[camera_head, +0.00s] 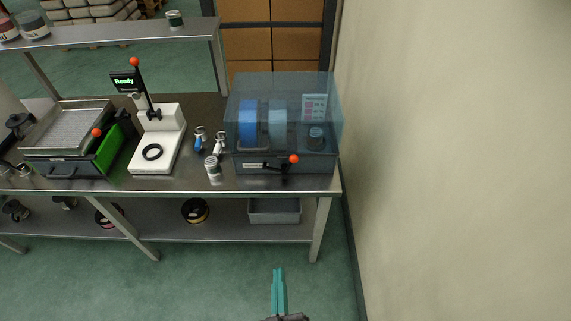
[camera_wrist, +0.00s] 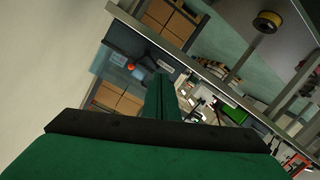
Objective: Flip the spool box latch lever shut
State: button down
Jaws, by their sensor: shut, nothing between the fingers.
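The spool box (camera_head: 262,162) stands at the right end of the steel bench, with a clear blue-tinted cover over two blue spools (camera_head: 248,122). Whether the latch is engaged is unclear.
The wall (camera_head: 450,150) rises close to the right of the bench. Left of the box are small bottles (camera_head: 212,165), a white press (camera_head: 157,140) with an upright lever, and a tray machine (camera_head: 70,140). A grey bin (camera_head: 274,217) sits on the lower shelf. The floor before the bench is clear.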

jog(key=w+a+r+n, duration=0.1)
jog(key=w+r, duration=0.4)
jog(key=w, duration=0.5)
jog(key=w+a+r+n+t+h, duration=0.1)
jog(key=w+r+n, duration=0.3)
jog(key=w, duration=0.7)
jog(key=shift+r+n+h, duration=0.3)
jog(key=shift+r, duration=0.45)
jog(key=shift+w, duration=0.15)
jog(key=w+d+f, duration=0.2)
jog(key=w+d, duration=0.2)
jog(key=w, duration=0.6)
jog(key=shift+w+f, duration=0.15)
jog(key=shift+f, duration=0.05)
jog(key=shift+w+a, duration=0.1)
jog(key=shift+a, duration=0.1)
